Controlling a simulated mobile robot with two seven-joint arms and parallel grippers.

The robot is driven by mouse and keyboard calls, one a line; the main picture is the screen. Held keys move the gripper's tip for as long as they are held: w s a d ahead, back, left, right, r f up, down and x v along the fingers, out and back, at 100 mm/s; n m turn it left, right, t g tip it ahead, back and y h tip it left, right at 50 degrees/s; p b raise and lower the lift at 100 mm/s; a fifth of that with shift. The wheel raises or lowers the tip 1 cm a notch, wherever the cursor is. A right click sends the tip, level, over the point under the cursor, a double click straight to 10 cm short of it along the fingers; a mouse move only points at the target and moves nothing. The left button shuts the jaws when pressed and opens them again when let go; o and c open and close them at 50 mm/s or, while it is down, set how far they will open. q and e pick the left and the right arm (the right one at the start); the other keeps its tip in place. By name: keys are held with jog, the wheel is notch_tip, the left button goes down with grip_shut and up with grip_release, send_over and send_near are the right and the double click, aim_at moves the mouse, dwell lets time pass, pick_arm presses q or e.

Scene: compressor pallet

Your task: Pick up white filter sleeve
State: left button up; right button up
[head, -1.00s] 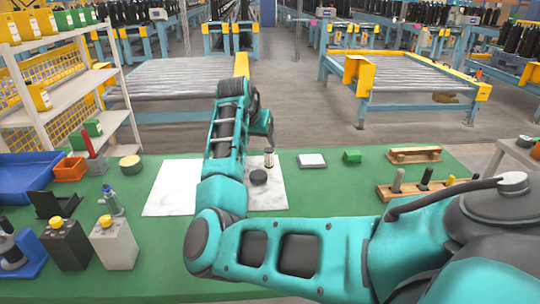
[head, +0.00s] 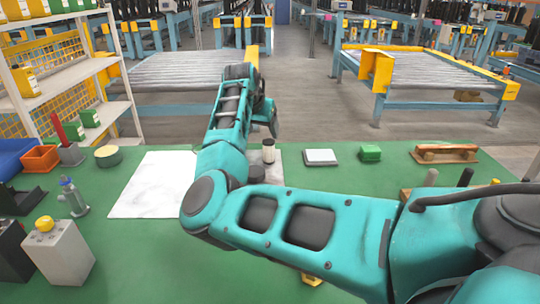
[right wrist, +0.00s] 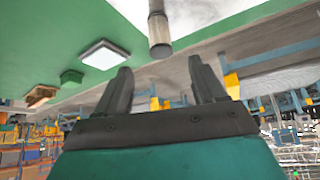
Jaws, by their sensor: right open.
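My right gripper (head: 273,128) shows only partly in the head view, beyond the sleeve toward the far table edge. In the right wrist view the right gripper (right wrist: 158,75) has its two dark fingers spread, with nothing between them. My left gripper is not in view.
A white square block (head: 321,157), a green block (head: 370,153) and a wooden holder (head: 444,153) stand right of the sleeve. Roller conveyors (head: 428,72) stand beyond the table.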

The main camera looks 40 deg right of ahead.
aim_at(267, 143)
jog(key=x, duration=0.4)
jog(key=shift+d+f+b, duration=0.15)
jog(key=shift+f+b, duration=0.15)
jog(key=shift+b, duration=0.05)
jog(key=shift+w+d+f, duration=0.2)
jog(key=shift+d+f, duration=0.05)
jog(key=shift+f, duration=0.15)
jog(key=b+x, duration=0.1)
jog(key=x, duration=0.3)
jog(key=shift+f, duration=0.15)
jog(key=shift+w+d+f, duration=0.1)
jog(key=shift+d+f, duration=0.1)
jog(key=c, duration=0.4)
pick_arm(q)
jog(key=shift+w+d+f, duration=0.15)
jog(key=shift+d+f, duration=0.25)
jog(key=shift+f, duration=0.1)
pick_arm(e)
jog(key=c, duration=0.7)
jog(key=shift+o, duration=0.2)
